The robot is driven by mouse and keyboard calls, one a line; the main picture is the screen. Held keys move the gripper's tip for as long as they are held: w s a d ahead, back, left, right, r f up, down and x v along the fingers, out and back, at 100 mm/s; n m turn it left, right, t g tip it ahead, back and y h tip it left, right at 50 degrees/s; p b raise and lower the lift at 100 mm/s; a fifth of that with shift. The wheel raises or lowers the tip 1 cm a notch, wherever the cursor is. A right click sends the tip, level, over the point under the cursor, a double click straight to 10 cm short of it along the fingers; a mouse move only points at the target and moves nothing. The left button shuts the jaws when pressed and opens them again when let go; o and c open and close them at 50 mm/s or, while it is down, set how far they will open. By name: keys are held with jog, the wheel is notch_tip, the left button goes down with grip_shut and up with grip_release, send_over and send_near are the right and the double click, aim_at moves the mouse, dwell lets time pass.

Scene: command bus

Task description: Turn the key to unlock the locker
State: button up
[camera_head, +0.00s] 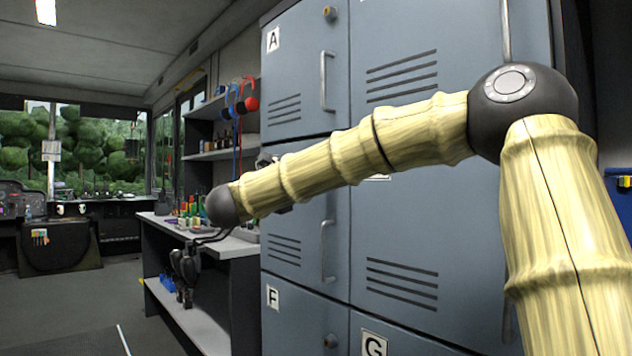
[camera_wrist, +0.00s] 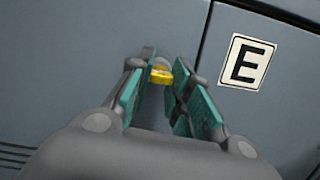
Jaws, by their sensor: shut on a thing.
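In the wrist view a small yellow key (camera_wrist: 161,77) sits at a round grey lock on a blue-grey locker door (camera_wrist: 90,50), near that door's right edge. My gripper (camera_wrist: 163,66) points at the door, with its teal-padded fingers on either side of the key and shut on it. The fingers partly hide the key and lock, so how far the key is turned cannot be told. The door shows closed against its neighbour. In the head view my arm crosses in front of the locker (camera_head: 400,250) and hides the key; I cannot make out my gripper there.
The door to the right bears a label E (camera_wrist: 247,62). Other locker doors carry labels A (camera_head: 273,39), F (camera_head: 272,297) and G (camera_head: 374,344), with vertical handles (camera_head: 327,82). A workbench (camera_head: 222,250) stands left of the locker. The floor (camera_head: 75,305) at left is largely clear.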

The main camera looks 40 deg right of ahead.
jog(key=shift+f+b, duration=0.1)
jog(key=shift+b, duration=0.35)
jog(key=o, duration=0.9)
jog(key=shift+o, duration=0.2)
jog(key=shift+s+a+b, duration=0.15)
jog(key=shift+a+b, duration=0.7)
jog(key=shift+a, duration=0.7)
jog(key=a+b, duration=0.4)
jog(key=a, duration=0.2)
jog(key=shift+s+a+b, duration=0.25)
jog(key=shift+a+b, duration=0.1)
dwell(0.4)
